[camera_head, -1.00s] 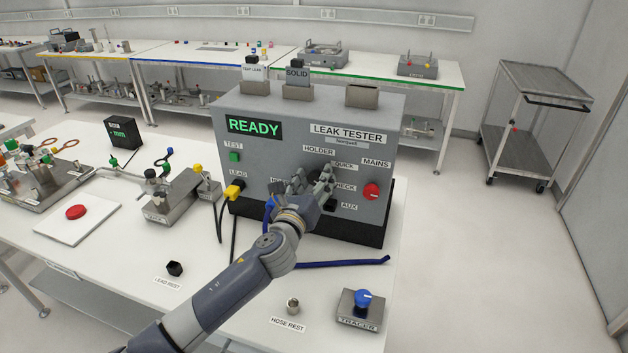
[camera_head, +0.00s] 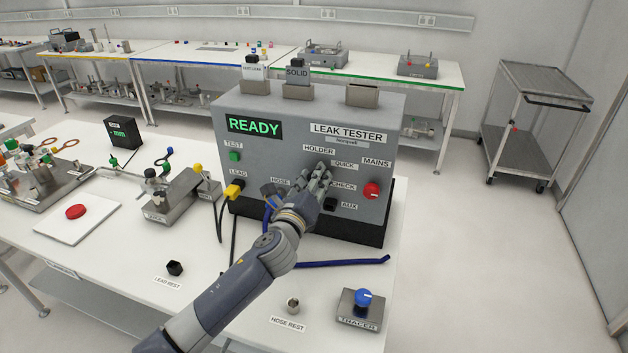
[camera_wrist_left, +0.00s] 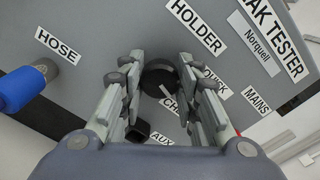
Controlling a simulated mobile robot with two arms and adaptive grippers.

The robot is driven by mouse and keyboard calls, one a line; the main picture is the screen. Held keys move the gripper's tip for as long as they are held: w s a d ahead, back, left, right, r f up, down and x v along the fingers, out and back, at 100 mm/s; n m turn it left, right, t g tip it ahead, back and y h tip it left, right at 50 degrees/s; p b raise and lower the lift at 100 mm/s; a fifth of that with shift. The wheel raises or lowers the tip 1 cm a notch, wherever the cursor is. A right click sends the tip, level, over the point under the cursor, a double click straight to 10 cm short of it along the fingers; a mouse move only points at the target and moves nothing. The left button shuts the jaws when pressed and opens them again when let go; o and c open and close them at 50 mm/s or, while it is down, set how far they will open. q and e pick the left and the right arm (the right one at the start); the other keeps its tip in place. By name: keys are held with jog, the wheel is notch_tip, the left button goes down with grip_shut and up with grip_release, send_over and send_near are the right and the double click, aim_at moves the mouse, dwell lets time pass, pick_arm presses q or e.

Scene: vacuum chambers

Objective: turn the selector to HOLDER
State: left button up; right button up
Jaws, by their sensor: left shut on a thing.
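The leak tester (camera_head: 275,130) is a grey box on the white table, with a lit READY screen. Its selector (camera_wrist_left: 157,80) is a dark round knob, seen in the left wrist view among the labels HOLDER (camera_wrist_left: 196,26), QUICK and CHECK. My left gripper (camera_head: 318,174) is at the front panel, its fingers on either side of the knob, and is shut on it. In the head view the fingers hide the knob. My right gripper is not in view.
The red MAINS knob (camera_head: 371,190) is just right of my gripper, and the black AUX socket (camera_head: 330,204) is below. A blue hose (camera_head: 345,262) and the yellow lead plug (camera_head: 233,191) are near my wrist. The tracer (camera_head: 360,308) stands at front right.

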pick_arm(q)
jog(key=n, duration=0.5)
jog(key=shift+n, duration=0.3)
jog(key=n, duration=0.5)
jog(key=shift+d+n, duration=0.1)
jog(key=shift+n, duration=0.2)
jog(key=n, duration=0.9)
jog(key=shift+r, duration=0.1)
jog(key=shift+n, duration=0.3)
jog(key=o, duration=1.1)
